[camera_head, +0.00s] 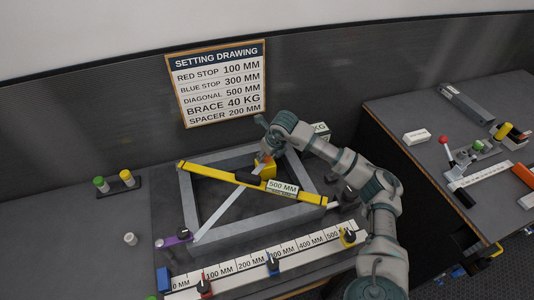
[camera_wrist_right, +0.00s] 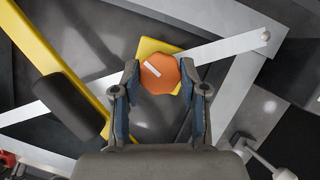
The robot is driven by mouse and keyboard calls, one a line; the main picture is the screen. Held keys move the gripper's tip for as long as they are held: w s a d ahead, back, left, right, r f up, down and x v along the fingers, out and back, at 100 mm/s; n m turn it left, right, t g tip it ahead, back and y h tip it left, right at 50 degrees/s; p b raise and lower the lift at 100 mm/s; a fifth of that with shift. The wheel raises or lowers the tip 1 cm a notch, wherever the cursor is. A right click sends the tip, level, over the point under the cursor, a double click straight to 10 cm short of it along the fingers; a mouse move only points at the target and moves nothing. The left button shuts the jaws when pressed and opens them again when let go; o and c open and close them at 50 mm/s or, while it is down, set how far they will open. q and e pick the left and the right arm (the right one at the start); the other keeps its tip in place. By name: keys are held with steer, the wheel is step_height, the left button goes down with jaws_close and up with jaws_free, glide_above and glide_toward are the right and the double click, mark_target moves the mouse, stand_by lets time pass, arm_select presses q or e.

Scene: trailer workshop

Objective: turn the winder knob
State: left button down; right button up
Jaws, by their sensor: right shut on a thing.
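The winder knob is an orange, many-sided knob (camera_wrist_right: 160,73) with a white mark slanting down to the right. It sits on a yellow block (camera_wrist_right: 176,49), which also shows in the head view (camera_head: 268,171). My right gripper (camera_wrist_right: 159,78) is shut on the knob, one finger at each side, reaching down from above. In the head view the right gripper (camera_head: 265,154) mostly hides the knob. A pale strap (camera_head: 232,208) runs diagonally across the grey frame (camera_head: 250,228) and passes by the block. My left gripper is not in view.
A yellow bar (camera_head: 222,175) with a black grip and a 500 MM label crosses the frame close to the block. A scale rail (camera_head: 240,268) with coloured stops lies in front. A setting drawing sign (camera_head: 222,85) hangs behind. A side bench (camera_head: 450,100) holds tools.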

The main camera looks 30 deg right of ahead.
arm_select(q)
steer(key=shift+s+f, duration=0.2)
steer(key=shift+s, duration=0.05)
arm_select(e)
steer(key=shift+w+d+r+m, duration=0.15)
steer(key=shift+r+m, duration=0.1)
steer(key=shift+m, duration=0.25)
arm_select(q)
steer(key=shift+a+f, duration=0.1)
arm_select(e)
steer(key=o, duration=1)
steer(key=shift+o, duration=0.7)
steer(key=shift+f, duration=0.2)
steer(key=shift+r, duration=0.25)
steer(key=v, duration=1.1)
steer(key=shift+r, duration=0.1)
